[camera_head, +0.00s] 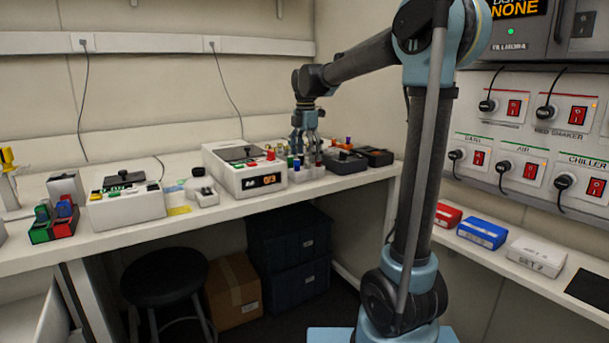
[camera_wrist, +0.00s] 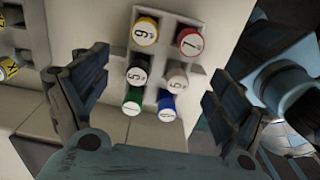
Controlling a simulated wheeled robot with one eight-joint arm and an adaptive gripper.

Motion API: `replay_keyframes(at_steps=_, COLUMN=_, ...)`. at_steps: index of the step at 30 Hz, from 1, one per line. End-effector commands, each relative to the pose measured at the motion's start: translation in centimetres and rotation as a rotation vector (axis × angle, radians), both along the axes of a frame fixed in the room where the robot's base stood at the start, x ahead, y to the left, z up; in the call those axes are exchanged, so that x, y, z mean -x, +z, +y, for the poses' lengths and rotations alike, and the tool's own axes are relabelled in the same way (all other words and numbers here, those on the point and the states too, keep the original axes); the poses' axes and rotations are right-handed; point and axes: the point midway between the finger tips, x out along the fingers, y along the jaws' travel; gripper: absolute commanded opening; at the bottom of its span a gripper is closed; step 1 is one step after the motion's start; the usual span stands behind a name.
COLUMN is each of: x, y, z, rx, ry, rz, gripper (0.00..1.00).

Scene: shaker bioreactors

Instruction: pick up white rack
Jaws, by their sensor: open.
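The white rack (camera_wrist: 165,54) holds several capped vials with numbered lids in yellow, red, black, white, green and blue. In the head view the rack (camera_head: 307,173) stands on the bench beside the large white machine, partly hidden by my gripper (camera_head: 307,146). My gripper points down over the rack. In the wrist view my gripper (camera_wrist: 158,85) is open, with one finger on the left of the rack and one on the right. Gaps show between the fingers and the vials. Whether a finger touches the rack cannot be told.
The white machine (camera_head: 246,170) with a lit display stands just left of the rack. Dark racks (camera_head: 346,162) stand close on its right. A smaller white device (camera_head: 127,208) is further left. Red, blue and white boxes (camera_head: 482,233) lie on the right shelf. A stool (camera_head: 164,277) stands below the bench.

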Motion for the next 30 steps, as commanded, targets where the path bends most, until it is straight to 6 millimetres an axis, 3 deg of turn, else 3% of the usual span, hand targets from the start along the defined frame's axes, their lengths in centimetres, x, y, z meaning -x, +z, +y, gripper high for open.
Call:
replay_keyframes(at_steps=15, x=0.0, y=-5.0, z=0.4, rx=0.000, ry=0.000, rz=0.000, gripper=0.89)
replay_keyframes(at_steps=24, x=0.0, y=-5.4, z=0.4, rx=0.000, ry=0.000, rz=0.000, gripper=0.89)
replay_keyframes(at_steps=30, x=0.0, y=-5.4, z=0.4, rx=0.000, ry=0.000, rz=0.000, gripper=0.44)
